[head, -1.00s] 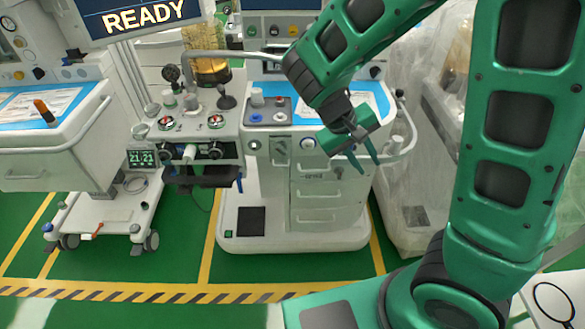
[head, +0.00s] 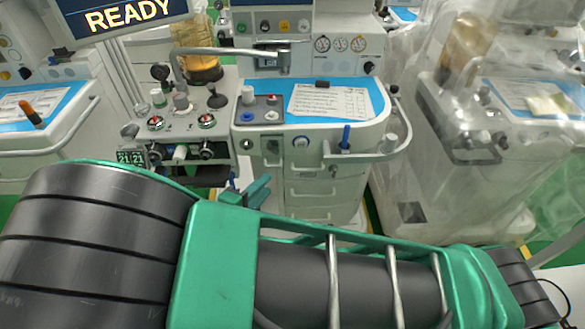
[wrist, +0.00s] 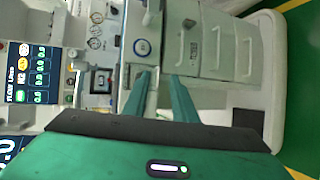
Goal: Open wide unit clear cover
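The wide unit is the white cart (head: 318,190) in the middle of the head view, with blue top and drawers. In the wrist view the drawers (wrist: 212,45) and the blue-ringed port (wrist: 143,47) appear turned sideways.
A plastic-draped cart (head: 470,130) stands at the right and another white cart (head: 40,150) at the left. A knob panel (head: 182,125) adjoins the wide unit. A metal rail (head: 375,154) curves around its right front. My arm hides much of the floor.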

